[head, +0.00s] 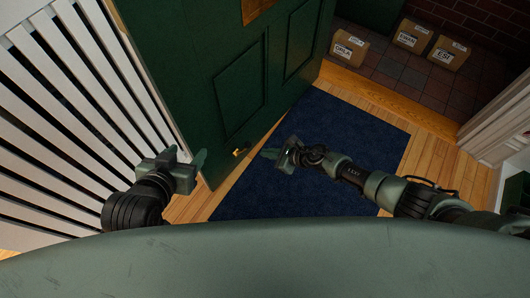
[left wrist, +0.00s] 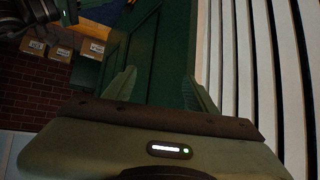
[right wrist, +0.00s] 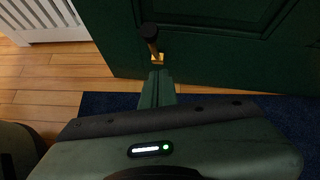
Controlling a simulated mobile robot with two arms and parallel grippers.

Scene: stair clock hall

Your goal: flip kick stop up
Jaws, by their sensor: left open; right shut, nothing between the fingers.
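The green door (head: 225,80) stands open over the wooden floor. Its kick stop (head: 240,152) is low on the door face, near the bottom edge. In the right wrist view the kick stop (right wrist: 151,42) shows a brass bracket and a black tip, the tip appearing above the bracket against the door. My right gripper (head: 270,153) is shut and empty, its fingers (right wrist: 157,86) pointing at the bracket; I cannot tell whether they touch it. My left gripper (head: 186,156) is open and empty by the door's near edge. Its two fingers (left wrist: 163,88) show apart, with the door beyond them.
White railings (head: 65,110) run along the left. A dark blue mat (head: 335,130) lies on the wooden floor below my right arm. Several cardboard boxes (head: 412,36) stand on the tiles beyond the doorway. A white door frame (head: 500,125) is at the right.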

